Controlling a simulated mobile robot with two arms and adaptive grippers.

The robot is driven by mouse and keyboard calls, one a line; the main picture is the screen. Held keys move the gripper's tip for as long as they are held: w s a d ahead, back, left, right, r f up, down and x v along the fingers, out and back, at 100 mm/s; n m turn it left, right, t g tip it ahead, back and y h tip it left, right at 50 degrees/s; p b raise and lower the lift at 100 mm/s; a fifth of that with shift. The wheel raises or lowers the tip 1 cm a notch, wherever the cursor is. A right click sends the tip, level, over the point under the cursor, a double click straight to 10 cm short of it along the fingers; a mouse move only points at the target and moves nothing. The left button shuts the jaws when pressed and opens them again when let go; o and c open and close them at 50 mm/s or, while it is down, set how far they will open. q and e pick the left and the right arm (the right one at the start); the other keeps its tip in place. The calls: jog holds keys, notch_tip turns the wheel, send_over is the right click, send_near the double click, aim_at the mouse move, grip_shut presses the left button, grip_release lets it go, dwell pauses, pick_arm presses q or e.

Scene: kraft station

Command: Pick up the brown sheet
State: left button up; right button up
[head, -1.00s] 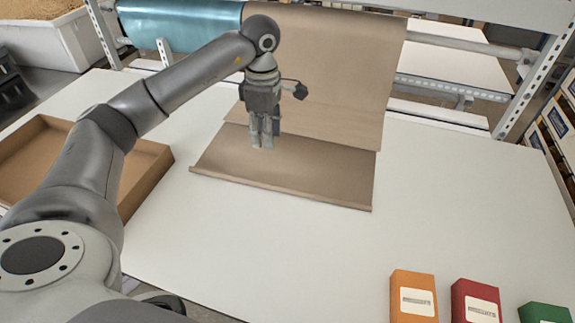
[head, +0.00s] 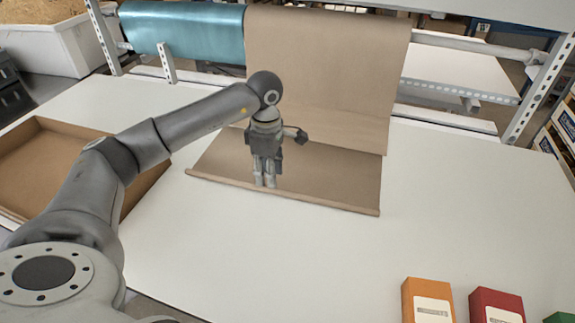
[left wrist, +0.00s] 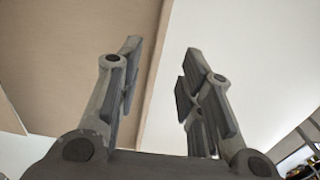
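The brown sheet (head: 330,182) lies on the white table, its near edge slightly curled up. It is in front of the brown paper hanging from the roll. My left gripper (head: 265,186) points down at the sheet's near edge, left of its middle. In the left wrist view the gripper (left wrist: 163,45) is open, with nothing between its fingers. There the sheet (left wrist: 70,60) fills the left side, and its edge runs between the two fingers. White table shows behind the right finger. Whether the fingers touch the sheet cannot be told. My right gripper is not in view.
The hanging brown paper (head: 325,70) and a teal roll (head: 185,28) are at the back. An open cardboard tray (head: 150,190) is on the left. Orange (head: 428,300), red (head: 495,306) and green (head: 560,318) boxes stand at the near right. The table (head: 460,200) is clear on the right.

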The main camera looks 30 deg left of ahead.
pick_arm(q)
jog(key=shift+f+p, duration=0.45)
jog(key=shift+f, duration=0.15)
notch_tip(320, 180, down, 4)
jog(key=shift+a+r+p, duration=0.15)
jog(key=shift+r+p, duration=0.1)
jog(key=shift+p, duration=0.65)
jog(key=shift+f, duration=0.45)
jog(key=shift+c, duration=0.3)
jog(key=shift+w, duration=0.1)
grip_shut()
